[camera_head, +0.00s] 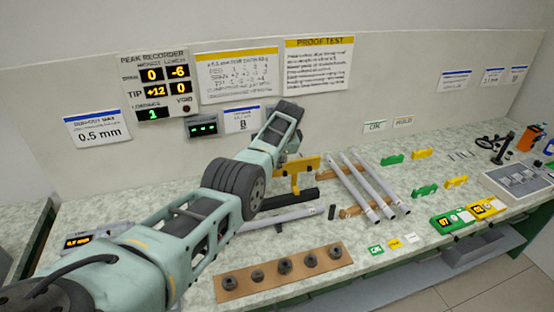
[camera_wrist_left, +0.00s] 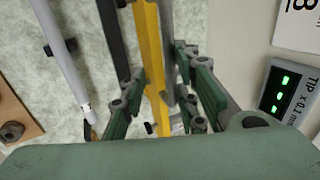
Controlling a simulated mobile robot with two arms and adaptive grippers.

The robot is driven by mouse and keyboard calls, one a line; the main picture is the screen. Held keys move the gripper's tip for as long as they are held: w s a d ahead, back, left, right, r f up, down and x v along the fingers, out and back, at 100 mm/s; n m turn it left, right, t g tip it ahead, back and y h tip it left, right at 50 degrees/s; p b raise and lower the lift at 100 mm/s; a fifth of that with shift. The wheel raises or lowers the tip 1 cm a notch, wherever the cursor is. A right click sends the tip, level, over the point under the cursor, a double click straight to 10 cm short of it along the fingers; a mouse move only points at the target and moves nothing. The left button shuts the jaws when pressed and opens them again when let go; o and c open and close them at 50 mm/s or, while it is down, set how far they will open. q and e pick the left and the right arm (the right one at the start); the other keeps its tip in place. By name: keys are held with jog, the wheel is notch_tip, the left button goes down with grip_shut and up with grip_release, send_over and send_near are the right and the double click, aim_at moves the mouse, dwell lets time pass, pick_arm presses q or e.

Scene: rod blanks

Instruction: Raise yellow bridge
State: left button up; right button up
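The yellow bridge (camera_head: 305,164) stands near the back of the bench, in the middle of the head view, partly hidden by my left arm. In the left wrist view, it runs as a yellow bar (camera_wrist_left: 150,55) between the fingers of my left gripper (camera_wrist_left: 161,82). The fingers are close on both sides of the bar; the frames do not show clearly whether they press on it. In the head view, my left wrist hides most of that gripper. My right gripper is in neither view.
Grey rods (camera_head: 368,184) lie on wooden supports right of the bridge. Another rod (camera_head: 277,220) and a black bar (camera_head: 288,199) lie before it. A wooden board (camera_head: 245,289) with several dark rings is at the front. A lit display (camera_head: 203,126) is on the wall behind.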

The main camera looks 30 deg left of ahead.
pick_arm(q)
jog(key=shift+s+a, duration=0.1)
jog(key=v, duration=1.2)
jog(key=shift+c, duration=0.5)
